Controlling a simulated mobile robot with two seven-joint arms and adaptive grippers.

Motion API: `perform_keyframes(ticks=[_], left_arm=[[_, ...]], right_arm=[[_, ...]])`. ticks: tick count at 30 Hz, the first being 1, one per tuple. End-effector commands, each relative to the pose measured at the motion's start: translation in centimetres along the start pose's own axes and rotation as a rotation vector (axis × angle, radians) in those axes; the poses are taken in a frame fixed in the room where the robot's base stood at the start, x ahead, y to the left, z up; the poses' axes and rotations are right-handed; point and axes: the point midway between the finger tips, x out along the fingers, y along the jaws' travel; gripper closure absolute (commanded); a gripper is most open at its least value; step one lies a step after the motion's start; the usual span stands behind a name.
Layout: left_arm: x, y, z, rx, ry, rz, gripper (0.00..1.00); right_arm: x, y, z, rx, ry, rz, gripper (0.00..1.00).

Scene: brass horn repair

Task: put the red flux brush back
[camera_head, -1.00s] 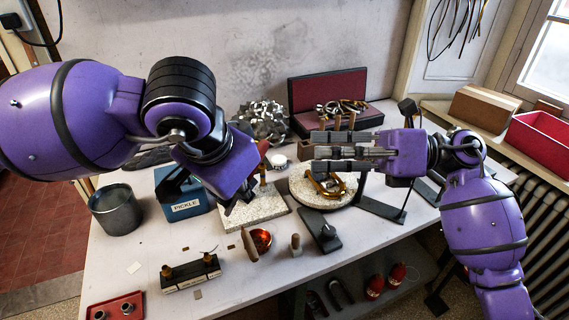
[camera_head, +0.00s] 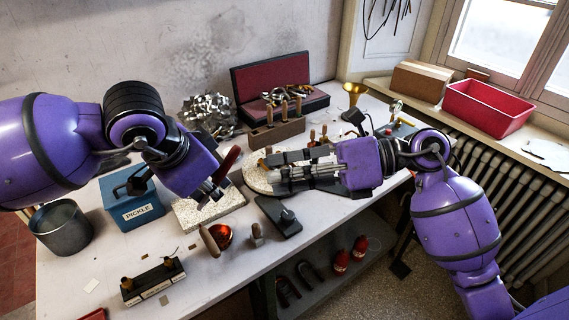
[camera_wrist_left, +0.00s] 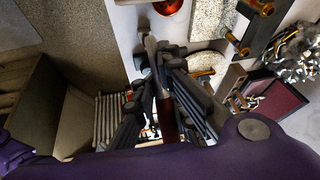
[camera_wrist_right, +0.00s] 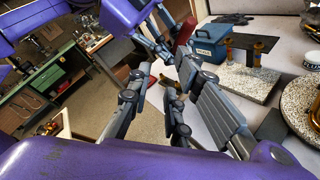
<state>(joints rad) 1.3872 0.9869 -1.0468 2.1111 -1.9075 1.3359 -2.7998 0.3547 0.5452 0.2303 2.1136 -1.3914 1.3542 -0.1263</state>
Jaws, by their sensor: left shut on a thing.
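My left gripper (camera_head: 211,194) is shut on the red flux brush (camera_head: 228,163), above the speckled slab (camera_head: 232,203). The dark red handle shows between its fingers in the left wrist view (camera_wrist_left: 168,120) and beyond my right gripper in the right wrist view (camera_wrist_right: 184,33). My right gripper (camera_head: 272,167) is open and empty, its fingers pointing left over the round speckled plate (camera_head: 254,182). A jar with a FLUX label (camera_wrist_right: 310,64) stands at the edge of the right wrist view; my right gripper may hide it in the head view.
A wooden block (camera_head: 277,134) with several upright wooden-handled tools stands before the open red-lined case (camera_head: 271,84). The blue PICKLE box (camera_head: 133,205) and a grey pot (camera_head: 62,232) are at left. A dark stand (camera_head: 279,217) and a copper bowl (camera_head: 221,235) are near the front edge.

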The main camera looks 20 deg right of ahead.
Motion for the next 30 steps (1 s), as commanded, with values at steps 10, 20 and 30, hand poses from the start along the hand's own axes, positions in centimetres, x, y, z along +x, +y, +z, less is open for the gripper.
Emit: perform_keyframes(ticks=[10,20,30], left_arm=[[-0.1,0.0,0.0,-0.001,0.0,-0.001,1.0],[0.0,0.0,0.0,-0.001,0.0,-0.001,1.0],[-0.1,0.0,0.0,-0.001,0.0,-0.001,1.0]], right_arm=[[-1.2,2.5,1.2,0.176,-0.164,-0.319,0.81],[0.4,1.7,1.9,0.264,-0.2,-0.321,0.81],[6.4,-0.5,2.9,0.265,-0.198,-0.319,0.81]])
